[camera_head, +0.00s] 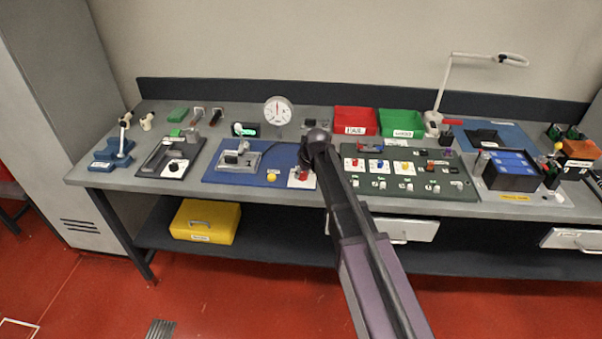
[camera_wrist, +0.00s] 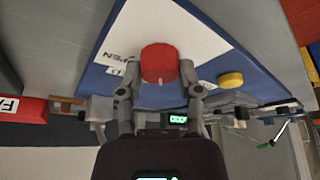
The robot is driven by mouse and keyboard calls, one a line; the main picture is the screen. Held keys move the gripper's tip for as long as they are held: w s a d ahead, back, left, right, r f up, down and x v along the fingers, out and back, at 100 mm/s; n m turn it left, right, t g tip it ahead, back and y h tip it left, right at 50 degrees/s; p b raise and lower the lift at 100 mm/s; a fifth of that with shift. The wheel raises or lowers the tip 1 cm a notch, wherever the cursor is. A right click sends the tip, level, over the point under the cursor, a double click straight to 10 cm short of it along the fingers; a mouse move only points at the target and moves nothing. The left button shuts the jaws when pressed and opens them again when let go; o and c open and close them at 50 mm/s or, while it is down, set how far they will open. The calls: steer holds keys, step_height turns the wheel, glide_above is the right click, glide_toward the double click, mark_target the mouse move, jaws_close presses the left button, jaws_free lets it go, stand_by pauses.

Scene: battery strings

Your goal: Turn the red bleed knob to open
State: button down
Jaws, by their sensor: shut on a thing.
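The red bleed knob (camera_wrist: 160,62) sits on a white label plate (camera_wrist: 180,28) on a blue board (camera_wrist: 220,57) in the wrist view. The word OPEN shows on the plate to the left of the knob. A short pale mark shows on the knob's near side. My gripper (camera_wrist: 160,88) has one finger on each side of the knob and is shut on it. In the head view the knob (camera_head: 303,174) is a small red spot on the blue board's right end. My arm covers much of the gripper there.
A yellow button (camera_wrist: 231,80) is to the right of the knob in the wrist view. In the head view a grey fixture (camera_head: 240,158) stands on the same board, a round gauge (camera_head: 278,111) behind it. A green control panel (camera_head: 440,182) is to the right.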

steer(key=m, duration=0.2)
steer(key=m+h, duration=0.1)
steer(key=m, duration=0.1)
steer(key=shift+s+m+t+h, duration=0.15)
steer(key=shift+m+t+h, duration=0.15)
steer(key=m, duration=0.2)
steer(key=m+h, duration=0.1)
steer(key=m, duration=0.1)
steer(key=shift+a+h, duration=0.1)
steer(key=shift+h, duration=0.2)
steer(key=m+h, duration=0.1)
steer(key=m, duration=0.3)
steer(key=shift+m+h, duration=0.4)
steer(key=shift+m+g+h, duration=0.5)
steer(key=shift+m+g, duration=0.1)
steer(key=shift+m, duration=1.2)
steer(key=shift+c, duration=1.3)
jaws_free()
steer(key=shift+a, duration=0.1)
